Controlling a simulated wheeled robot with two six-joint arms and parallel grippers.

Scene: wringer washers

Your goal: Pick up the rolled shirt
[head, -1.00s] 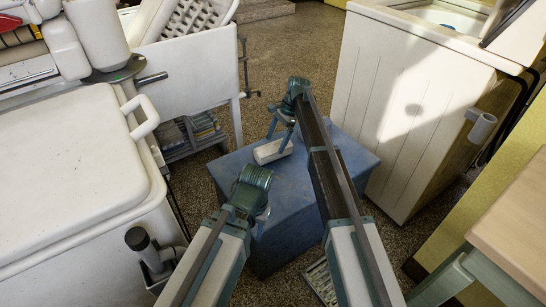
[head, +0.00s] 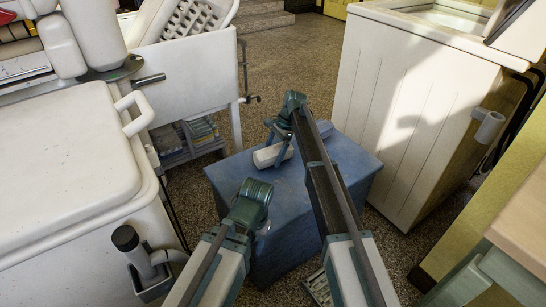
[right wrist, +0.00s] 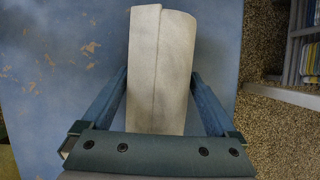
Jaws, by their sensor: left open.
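The rolled shirt (head: 271,155) is a pale off-white roll lying on the blue box (head: 345,166). In the right wrist view the roll (right wrist: 160,70) runs lengthwise between my fingers, with a seam line along it. My right gripper (head: 280,145) is down at the roll, with one finger on each side. In the right wrist view its fingertips (right wrist: 160,74) lie close against both edges of the roll; I cannot tell whether they press on it. My left gripper (head: 262,222) is open and empty, over the near left part of the box, apart from the roll.
A white washer (head: 70,165) stands at the left, and a tub on legs (head: 190,75) behind it. A tall white cabinet washer (head: 420,110) stands close to the box's right. A wooden-topped table (head: 520,210) is at the lower right. Speckled floor (head: 285,50) is free beyond the box.

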